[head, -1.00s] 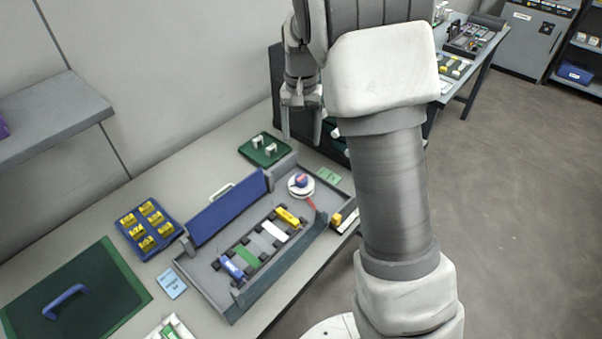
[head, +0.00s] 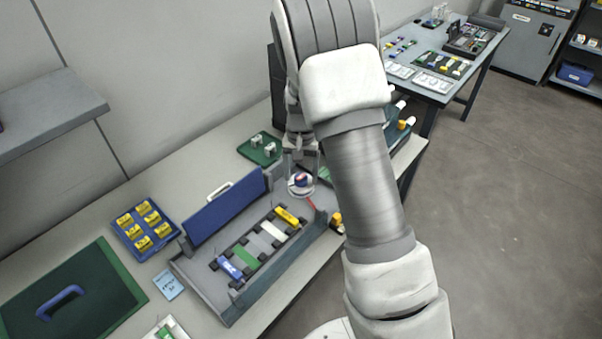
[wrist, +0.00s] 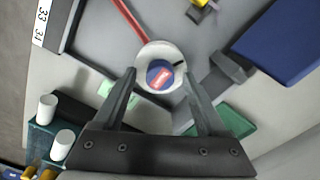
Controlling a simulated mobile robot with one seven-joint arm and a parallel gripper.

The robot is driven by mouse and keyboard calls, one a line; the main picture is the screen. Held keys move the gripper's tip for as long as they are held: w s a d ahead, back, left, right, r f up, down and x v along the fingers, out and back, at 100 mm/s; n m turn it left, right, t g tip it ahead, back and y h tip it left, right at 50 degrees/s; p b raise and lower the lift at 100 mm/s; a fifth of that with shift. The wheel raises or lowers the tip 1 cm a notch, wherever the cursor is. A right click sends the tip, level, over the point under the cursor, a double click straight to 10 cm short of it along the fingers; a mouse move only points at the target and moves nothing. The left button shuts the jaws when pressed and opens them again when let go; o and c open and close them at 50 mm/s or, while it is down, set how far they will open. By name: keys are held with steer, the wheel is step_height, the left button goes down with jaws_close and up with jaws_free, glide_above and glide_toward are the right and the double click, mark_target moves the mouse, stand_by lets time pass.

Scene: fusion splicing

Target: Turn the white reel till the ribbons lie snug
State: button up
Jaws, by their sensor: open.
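The white reel (head: 300,190) sits in the far right corner of the grey tray (head: 206,287). It has a blue hub with a red and white mark on top. In the wrist view the reel (wrist: 147,56) lies just beyond the fingertips, centred between them. My gripper (wrist: 160,75) is open and empty; in the head view it (head: 302,172) hangs directly over the reel, fingers pointing down. A red ribbon (wrist: 125,20) runs from the reel into the tray. Whether the ribbon is slack is too small to tell.
Blue, green, grey, white and yellow blocks sit in a row in the tray, with the raised blue lid (head: 225,210) behind. A green pad (head: 262,150) with white pieces lies behind my gripper. A blue tray of yellow parts (head: 144,228) stands left.

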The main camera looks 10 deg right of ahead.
jaws_close()
steer(key=shift+n, duration=1.5)
jaws_free()
